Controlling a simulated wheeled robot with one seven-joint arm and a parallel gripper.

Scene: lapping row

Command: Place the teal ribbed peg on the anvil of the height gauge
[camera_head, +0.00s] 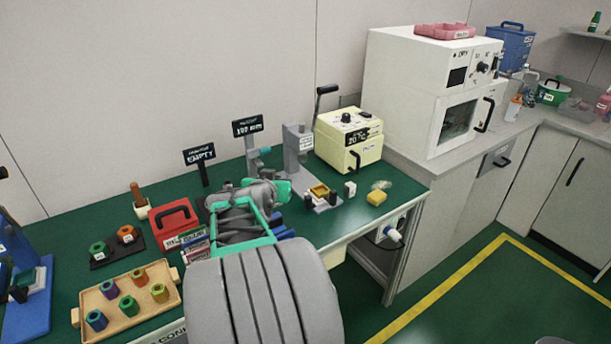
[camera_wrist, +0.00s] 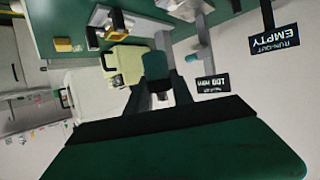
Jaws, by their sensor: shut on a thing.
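The teal ribbed peg (camera_wrist: 155,66) shows in the wrist view between the dark fingers of my gripper (camera_wrist: 158,86), which is shut on it. Its ribs are too small to make out. In the head view my gripper (camera_head: 278,190) is partly hidden by my arm, and I cannot pick out the peg there for sure. A grey stand with a pale teal cylinder (camera_head: 263,151) stands behind my gripper, beside a black sign (camera_head: 247,125).
A grey post (camera_head: 298,148), a small yellow tray (camera_head: 318,190) and a cream oven (camera_head: 348,140) stand to the right. A red box (camera_head: 175,222) and a wooden tray (camera_head: 125,318) of coloured pegs are at left. A run-out sign (camera_wrist: 275,40) reads EMPTY.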

